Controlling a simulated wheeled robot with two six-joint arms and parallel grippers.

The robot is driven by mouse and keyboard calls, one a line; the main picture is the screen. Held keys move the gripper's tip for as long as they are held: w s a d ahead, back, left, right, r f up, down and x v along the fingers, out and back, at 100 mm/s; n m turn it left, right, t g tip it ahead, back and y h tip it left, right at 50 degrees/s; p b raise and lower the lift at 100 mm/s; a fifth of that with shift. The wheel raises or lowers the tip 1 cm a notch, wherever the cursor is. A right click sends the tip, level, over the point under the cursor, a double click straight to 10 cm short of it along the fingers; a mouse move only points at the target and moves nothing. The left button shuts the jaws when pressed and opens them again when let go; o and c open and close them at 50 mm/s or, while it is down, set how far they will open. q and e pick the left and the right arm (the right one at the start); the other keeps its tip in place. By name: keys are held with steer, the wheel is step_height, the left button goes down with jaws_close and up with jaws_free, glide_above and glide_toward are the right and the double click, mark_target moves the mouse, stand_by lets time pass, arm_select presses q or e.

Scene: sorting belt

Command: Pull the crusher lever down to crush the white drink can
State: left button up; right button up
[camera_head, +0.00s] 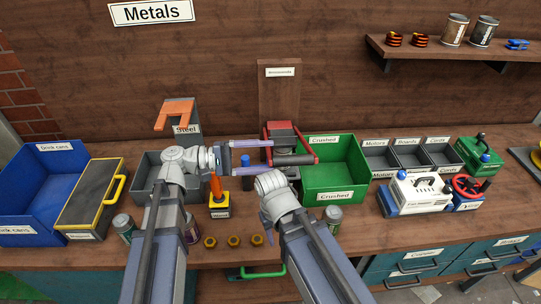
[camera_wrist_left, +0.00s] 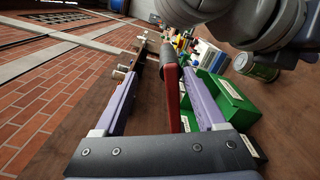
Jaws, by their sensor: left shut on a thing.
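The crusher (camera_head: 283,133) stands at the back middle of the bench, below an upright wooden board. Its lever has red side arms (camera_head: 315,150) and a dark handle bar (camera_head: 294,160) lowered in front. My left gripper (camera_head: 268,157) reaches in from the left with its purple fingers at the lever's left side. In the left wrist view, the red lever arm (camera_wrist_left: 172,95) and dark handle end (camera_wrist_left: 182,42) show between the fingers, with the red arm close to the right one. I cannot make out the white can.
The green crushed bin (camera_head: 335,183) stands right of the crusher. The blue drink cans bin (camera_head: 45,180) is far left. An orange-handled tool in a yellow stand (camera_head: 219,205), several brass nuts and a can (camera_head: 332,218) occupy the front. A white machine (camera_head: 415,195) stands right.

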arm_select(q)
steer(key=a, duration=0.9)
stand_by(0.8)
stand_by(0.4)
